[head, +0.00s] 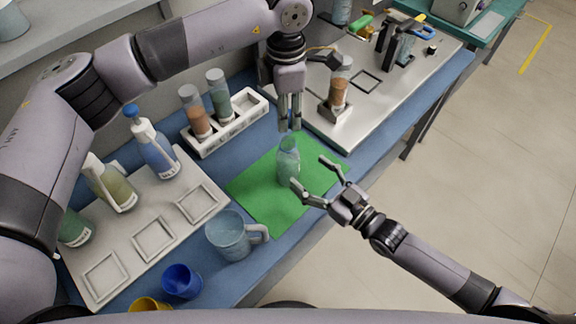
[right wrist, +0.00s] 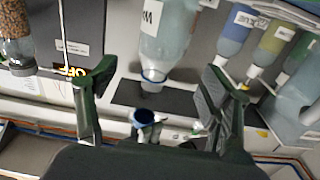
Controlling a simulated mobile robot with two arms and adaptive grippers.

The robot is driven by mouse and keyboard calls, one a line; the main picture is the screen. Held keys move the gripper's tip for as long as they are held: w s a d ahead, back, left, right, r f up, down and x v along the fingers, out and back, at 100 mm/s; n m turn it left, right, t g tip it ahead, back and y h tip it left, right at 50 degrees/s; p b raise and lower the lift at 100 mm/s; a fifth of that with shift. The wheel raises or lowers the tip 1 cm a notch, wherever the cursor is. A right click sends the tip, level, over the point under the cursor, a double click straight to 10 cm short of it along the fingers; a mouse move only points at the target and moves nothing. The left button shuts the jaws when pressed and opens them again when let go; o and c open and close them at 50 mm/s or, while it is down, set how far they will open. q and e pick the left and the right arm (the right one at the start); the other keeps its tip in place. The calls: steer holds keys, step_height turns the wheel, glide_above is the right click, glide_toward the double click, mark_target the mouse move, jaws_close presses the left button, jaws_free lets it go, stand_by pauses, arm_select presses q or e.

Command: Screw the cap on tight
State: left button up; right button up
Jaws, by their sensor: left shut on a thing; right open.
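A clear bluish bottle (head: 288,165) stands upright on the green mat (head: 258,196). In the right wrist view the bottle (right wrist: 168,38) appears upside down, its open neck pointing down in the picture. My left gripper (head: 289,124) points down just above the bottle's mouth. It is shut on a small blue cap (right wrist: 145,117), seen in the right wrist view apart from the neck and roughly in line with it. The cap is hard to make out in the head view. My right gripper (head: 309,171) is open, its fingers spread towards the bottle's right side without visibly gripping it.
A white rack (head: 228,123) with two tubes stands behind the mat. A clear jug (head: 230,237) stands at the front left, near a tray (head: 128,262) with spray bottles. A metal plate (head: 393,112) with a tube holder lies at the back right. The mat's front left is clear.

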steer(key=x, duration=0.8)
steer(key=shift+w+a, duration=0.15)
steer(key=shift+w, duration=0.05)
steer(key=shift+c, duration=0.2)
steer(key=shift+f, duration=0.1)
jaws_close()
arm_select(q)
glide_above(287, 145)
steer(key=shift+f, duration=2.5)
